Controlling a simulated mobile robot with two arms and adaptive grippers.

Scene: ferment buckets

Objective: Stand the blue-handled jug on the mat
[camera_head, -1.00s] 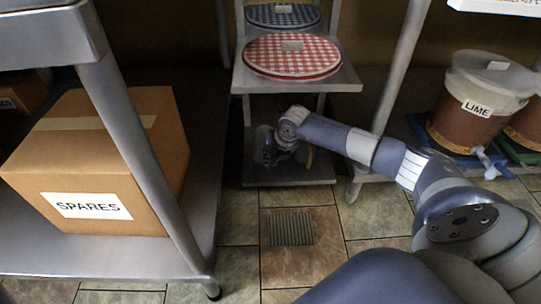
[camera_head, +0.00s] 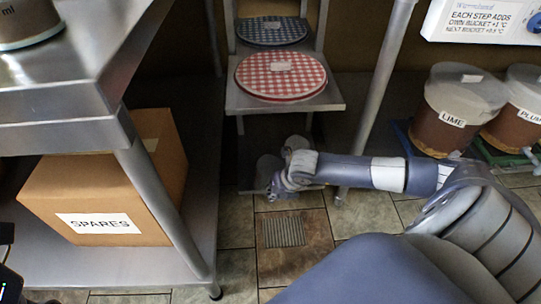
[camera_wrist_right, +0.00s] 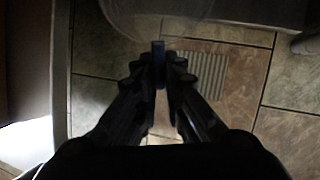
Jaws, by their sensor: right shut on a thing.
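My right gripper (camera_head: 277,187) is low in front of the stepped stand in the head view. In the right wrist view the gripper (camera_wrist_right: 158,72) is shut on a narrow blue handle (camera_wrist_right: 158,50). A pale see-through body, apparently the jug (camera_wrist_right: 150,18), shows beyond it; in the head view the jug (camera_head: 268,166) is faint and partly hidden by the gripper. It is held above the floor. A round red-checked mat (camera_head: 258,84) with a small label lies on the stand's middle shelf. A blue-checked mat (camera_head: 250,35) lies on the shelf above.
A SPARES box (camera_head: 150,205) sits on the lower shelf of the metal table (camera_head: 75,80) at left. LIME (camera_head: 437,135) and PLUM (camera_head: 510,125) buckets stand at right. A post (camera_head: 375,100) rises beside the stand. A floor grate (camera_head: 283,232) lies in front.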

